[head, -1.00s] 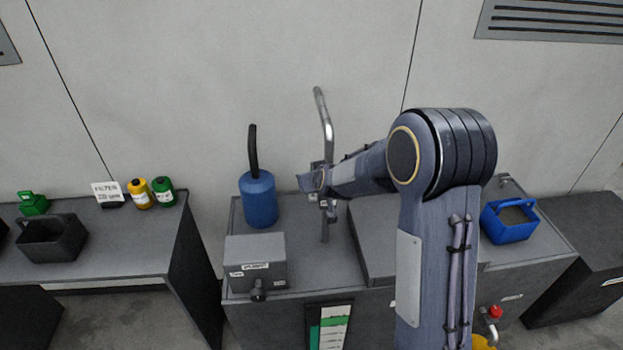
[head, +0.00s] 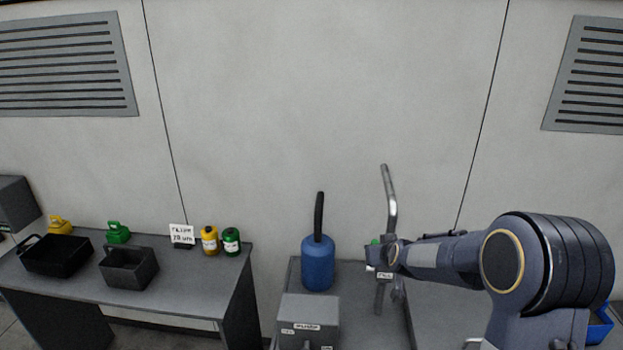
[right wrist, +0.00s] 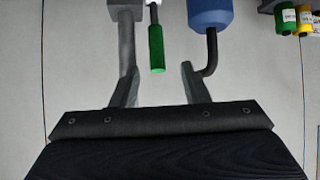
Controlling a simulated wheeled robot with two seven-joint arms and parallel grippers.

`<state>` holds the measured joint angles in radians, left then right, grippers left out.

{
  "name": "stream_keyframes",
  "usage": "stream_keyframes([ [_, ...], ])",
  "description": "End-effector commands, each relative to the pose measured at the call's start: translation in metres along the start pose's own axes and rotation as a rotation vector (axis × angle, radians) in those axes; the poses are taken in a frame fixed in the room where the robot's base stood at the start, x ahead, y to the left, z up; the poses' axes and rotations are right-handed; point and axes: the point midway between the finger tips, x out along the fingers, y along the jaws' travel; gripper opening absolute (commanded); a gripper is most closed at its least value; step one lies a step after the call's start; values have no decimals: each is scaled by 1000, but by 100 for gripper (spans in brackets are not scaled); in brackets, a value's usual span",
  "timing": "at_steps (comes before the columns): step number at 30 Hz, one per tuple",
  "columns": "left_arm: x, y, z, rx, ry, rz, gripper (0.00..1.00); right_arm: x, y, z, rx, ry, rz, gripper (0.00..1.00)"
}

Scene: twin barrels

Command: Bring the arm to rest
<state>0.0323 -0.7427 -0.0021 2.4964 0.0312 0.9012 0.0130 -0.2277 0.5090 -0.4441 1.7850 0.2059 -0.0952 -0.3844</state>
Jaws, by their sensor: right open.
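My right arm (head: 520,265) comes in from the right, raised and bent over the bench. My right gripper (head: 374,256) is by the foot of a bent metal pipe (head: 389,195), right of a blue canister (head: 318,263) with a black hose or handle. In the right wrist view the jaws (right wrist: 158,84) are apart with nothing between them. A green handle (right wrist: 156,48) shows beyond the gap, apart from both fingers. The blue canister (right wrist: 209,12) shows at the top there. My left gripper is not in view.
A grey box (head: 308,315) stands in front of the canister. The left table holds two dark bins (head: 55,256) (head: 130,268), a yellow bottle (head: 210,240), a green bottle (head: 231,241) and a sign (head: 181,235). A blue basket (head: 602,326) is partly hidden behind my arm.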

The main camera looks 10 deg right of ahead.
Motion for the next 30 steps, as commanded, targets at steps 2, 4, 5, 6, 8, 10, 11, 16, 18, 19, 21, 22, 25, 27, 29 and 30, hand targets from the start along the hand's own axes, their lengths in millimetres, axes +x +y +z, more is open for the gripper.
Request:
stream_keyframes([
  [2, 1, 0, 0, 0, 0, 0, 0, -13, 2, 1, 33, -13, -19, 41],
  [4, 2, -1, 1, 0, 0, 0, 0, -35, 2, 6, 78, -39, -56, 41],
  [5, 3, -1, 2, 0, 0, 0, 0, -47, 1, 9, 102, -53, -77, 41],
  [6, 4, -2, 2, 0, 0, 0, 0, -66, -1, 13, 135, -74, -108, 41],
  [8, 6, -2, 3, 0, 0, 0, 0, -98, -5, 23, 181, -112, -160, 41],
  [10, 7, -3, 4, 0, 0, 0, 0, -136, -13, 38, 224, -157, -219, 41],
  [11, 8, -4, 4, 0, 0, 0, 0, -152, -16, 46, 238, -175, -241, 41],
  [16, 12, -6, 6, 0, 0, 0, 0, -239, -36, 98, 272, -282, -334, 41],
  [18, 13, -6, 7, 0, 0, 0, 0, -268, -43, 123, 272, -325, -350, 41],
  [19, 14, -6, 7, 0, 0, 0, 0, -278, -45, 134, 271, -343, -352, 41],
  [21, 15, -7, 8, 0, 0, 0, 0, -299, -50, 158, 264, -381, -351, 41],
  [22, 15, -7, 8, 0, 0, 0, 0, -306, -52, 168, 262, -396, -349, 41],
  [25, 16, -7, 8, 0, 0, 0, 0, -321, -56, 191, 256, -431, -337, 41],
  [27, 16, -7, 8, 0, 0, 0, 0, -327, -57, 201, 254, -448, -329, 41],
  [29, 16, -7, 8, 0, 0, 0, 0, -329, -57, 205, 252, -457, -326, 41],
  [30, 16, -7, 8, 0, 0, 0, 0, -330, -58, 207, 252, -459, -325, 41],
])
